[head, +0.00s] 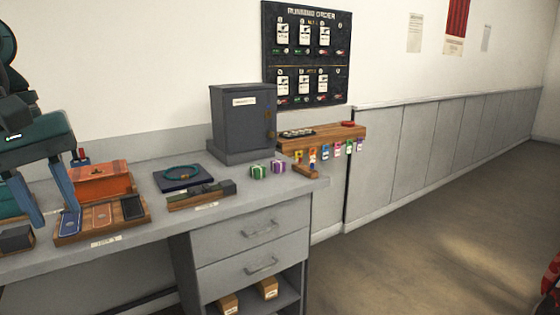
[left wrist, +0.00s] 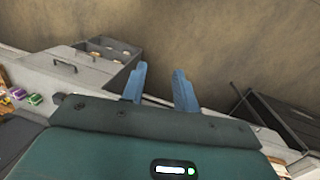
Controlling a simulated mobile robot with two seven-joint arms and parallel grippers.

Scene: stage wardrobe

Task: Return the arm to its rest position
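My left arm comes in at the left of the head view. Its gripper (head: 55,215) has two blue fingers spread apart, above the left part of the grey desk (head: 130,234). In the left wrist view the same gripper (left wrist: 159,70) shows its fingers apart with nothing between them. The fingers overlap a wooden tray (head: 97,226) with several coloured pieces in the head view; I cannot tell whether they touch it. My right gripper is not in view.
An orange box (head: 101,183), a dark tray with a teal ring (head: 181,172), green (head: 258,172) and purple (head: 278,168) striped boxes and a grey cabinet (head: 243,122) stand on the desk. A wooden shelf (head: 325,137) with hanging tags is beyond.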

